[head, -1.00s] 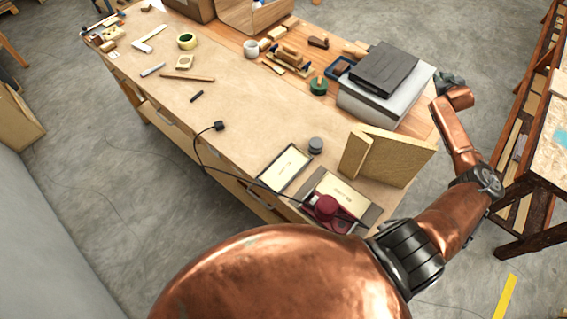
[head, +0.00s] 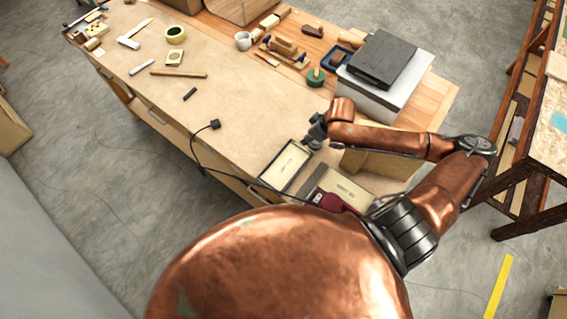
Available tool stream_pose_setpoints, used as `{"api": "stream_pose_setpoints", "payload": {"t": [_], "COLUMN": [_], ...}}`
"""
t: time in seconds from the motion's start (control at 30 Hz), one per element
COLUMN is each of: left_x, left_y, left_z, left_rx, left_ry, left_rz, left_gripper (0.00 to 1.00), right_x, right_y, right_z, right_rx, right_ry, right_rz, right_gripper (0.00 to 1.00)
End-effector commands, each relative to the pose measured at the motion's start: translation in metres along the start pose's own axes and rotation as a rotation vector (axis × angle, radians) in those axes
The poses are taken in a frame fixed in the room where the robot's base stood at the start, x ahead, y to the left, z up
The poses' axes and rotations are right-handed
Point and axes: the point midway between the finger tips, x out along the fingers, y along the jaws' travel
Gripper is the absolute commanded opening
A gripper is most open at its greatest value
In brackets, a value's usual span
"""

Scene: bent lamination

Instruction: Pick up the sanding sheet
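Two flat cream sheets with dark print lie in dark-edged frames or trays near the bench's front edge: a left sheet (head: 286,164) and a right sheet (head: 344,187). I cannot tell which is the sanding sheet. My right gripper (head: 313,138) is above the bench, just beyond the right end of the left sheet. It is small and dark here, and its fingers cannot be made out. A dark red power sander (head: 334,203) covers part of the right tray and is partly hidden by my arm. My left gripper is not in view.

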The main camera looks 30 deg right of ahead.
Motion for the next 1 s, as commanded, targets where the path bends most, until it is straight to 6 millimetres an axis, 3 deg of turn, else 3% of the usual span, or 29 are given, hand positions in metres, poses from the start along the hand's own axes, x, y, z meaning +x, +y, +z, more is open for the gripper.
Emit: {"api": "stream_pose_setpoints", "payload": {"t": [0.6, 1.0], "left_x": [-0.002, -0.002], "left_y": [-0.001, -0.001], "left_z": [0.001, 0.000], "left_rx": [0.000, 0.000], "left_ry": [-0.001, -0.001], "left_rz": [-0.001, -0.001], "left_gripper": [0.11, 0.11], "right_x": [0.072, 0.075], "right_y": [0.001, 0.002], "right_z": [0.000, 0.001], "right_rx": [-0.003, -0.002], "right_ry": [0.000, 0.000], "right_rz": [-0.004, -0.002], "right_gripper": [0.11, 0.11]}}
